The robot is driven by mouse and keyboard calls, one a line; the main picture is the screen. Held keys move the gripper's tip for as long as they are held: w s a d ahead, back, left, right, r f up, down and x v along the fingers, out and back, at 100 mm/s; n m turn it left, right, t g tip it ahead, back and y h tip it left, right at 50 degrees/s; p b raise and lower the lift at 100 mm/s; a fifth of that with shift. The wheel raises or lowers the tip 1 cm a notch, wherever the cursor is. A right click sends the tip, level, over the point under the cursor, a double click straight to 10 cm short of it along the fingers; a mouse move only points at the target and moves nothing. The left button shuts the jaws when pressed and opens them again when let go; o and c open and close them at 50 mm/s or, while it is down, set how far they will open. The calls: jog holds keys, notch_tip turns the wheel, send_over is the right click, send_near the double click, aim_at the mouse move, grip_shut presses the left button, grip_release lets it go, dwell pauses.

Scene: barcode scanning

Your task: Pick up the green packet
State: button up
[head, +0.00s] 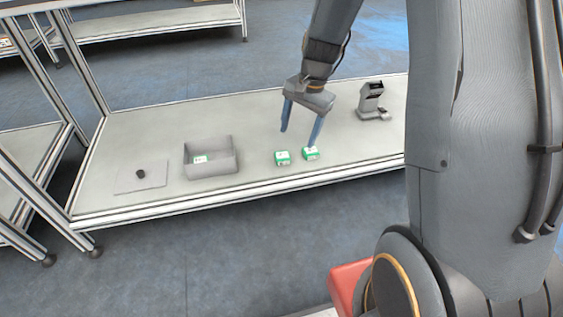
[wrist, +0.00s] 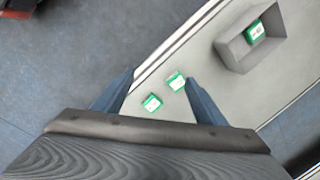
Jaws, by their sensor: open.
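Two small green-and-white packets lie side by side on the table. In the head view one packet (head: 282,157) is on the left and the other (head: 310,153) on the right. A third green packet (head: 201,159) lies inside the grey box. My gripper (head: 301,138) is open and empty above the table, its right fingertip near the right packet. In the wrist view the two table packets (wrist: 152,103) and (wrist: 176,82) show between the fingers of my gripper (wrist: 162,78), and the boxed packet (wrist: 255,31) shows at upper right.
The grey open box (head: 232,147) stands left of the packets. A flat plate (head: 128,181) with a dark knob lies farther left. A grey scanner stand (head: 371,97) stands at the right. The table's front edge (head: 230,197) is close to the packets.

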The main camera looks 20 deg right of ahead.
aim_at(283, 155)
jog(key=w+f+m+y, duration=0.1)
jog(key=w+f+m, duration=0.2)
jog(key=f, duration=0.1)
jog(key=w+d+f+m+y, duration=0.1)
jog(key=w+f+m, duration=0.2)
jog(key=w+f, duration=0.1)
jog(key=w+f+m+b, duration=0.1)
jog(key=w+f+m, duration=0.1)
jog(key=w+f, duration=0.2)
notch_tip(283, 155, down, 2)
jog(key=shift+d+f+m+g+y, duration=0.15)
jog(key=shift+f+m+g+y, duration=0.15)
jog(key=shift+m+y, duration=0.1)
jog(key=shift+w+b+x, duration=0.2)
jog(key=shift+b+x, duration=0.6)
jog(key=shift+x, duration=0.5)
jog(key=shift+w+b+x, duration=0.2)
jog(key=shift+b+x, duration=0.6)
jog(key=shift+x, duration=0.55)
jog(key=shift+r, duration=0.1)
jog(key=c, duration=1.2)
jog(key=shift+c, duration=0.2)
jog(key=shift+r, duration=0.15)
